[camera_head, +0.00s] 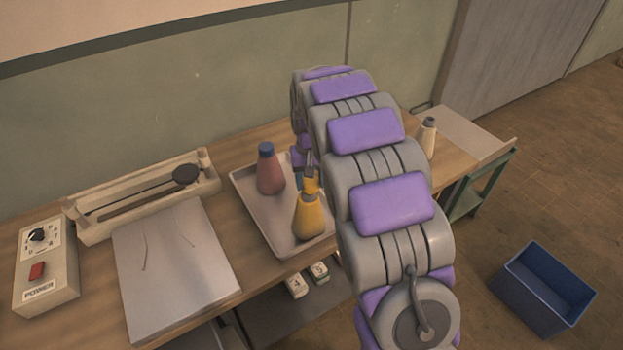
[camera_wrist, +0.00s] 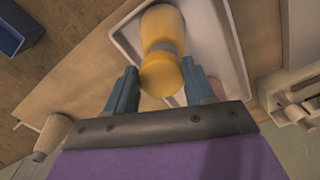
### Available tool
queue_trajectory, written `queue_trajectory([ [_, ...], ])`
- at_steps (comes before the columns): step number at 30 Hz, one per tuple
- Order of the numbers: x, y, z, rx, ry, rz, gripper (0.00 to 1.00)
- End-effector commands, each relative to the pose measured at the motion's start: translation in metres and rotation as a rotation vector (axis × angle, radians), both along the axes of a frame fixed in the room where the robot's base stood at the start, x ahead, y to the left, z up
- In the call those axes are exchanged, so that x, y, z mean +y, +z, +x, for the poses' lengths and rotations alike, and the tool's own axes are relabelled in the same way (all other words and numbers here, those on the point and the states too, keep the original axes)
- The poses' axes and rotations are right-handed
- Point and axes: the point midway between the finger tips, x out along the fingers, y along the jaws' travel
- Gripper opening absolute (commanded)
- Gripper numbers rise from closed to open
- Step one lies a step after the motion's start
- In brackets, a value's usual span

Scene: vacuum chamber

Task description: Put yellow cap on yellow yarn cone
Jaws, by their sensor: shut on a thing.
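The yellow yarn cone (camera_head: 309,221) stands upright on the metal tray near its front right corner. The yellow cap (camera_head: 311,185) is at the cone's narrow top. My gripper (camera_head: 309,172) comes down from above and is shut on the cap; my arm hides part of it. In the wrist view the cap (camera_wrist: 160,76) sits between the two blue-grey fingers (camera_wrist: 160,72), with the yellow cone (camera_wrist: 162,24) beyond it. A greyish band of neck shows between cap and cone. I cannot tell whether the cap touches or is seated on the cone.
A reddish cone with a blue cap (camera_head: 269,174) stands on the same tray (camera_head: 262,222), left of the yellow cone. A cream cone with a dark top (camera_head: 427,140) stands right of my arm. A power box (camera_head: 44,268) and flat plate (camera_head: 175,265) are left. A blue bin (camera_head: 543,287) is on the floor.

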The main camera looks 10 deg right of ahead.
Motion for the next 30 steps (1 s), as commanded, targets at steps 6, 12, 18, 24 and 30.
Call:
queue_trajectory([
  [6,-0.001,-0.005,0.000,0.001,0.000,0.001,0.25],
  [12,-0.002,-0.011,-0.001,0.003,-0.001,0.001,0.25],
  [18,-0.001,-0.007,0.000,0.001,0.000,0.000,0.25],
  [24,0.000,-0.001,0.000,0.001,0.000,0.001,0.25],
  [30,-0.001,-0.002,0.000,0.001,0.000,0.001,0.25],
])
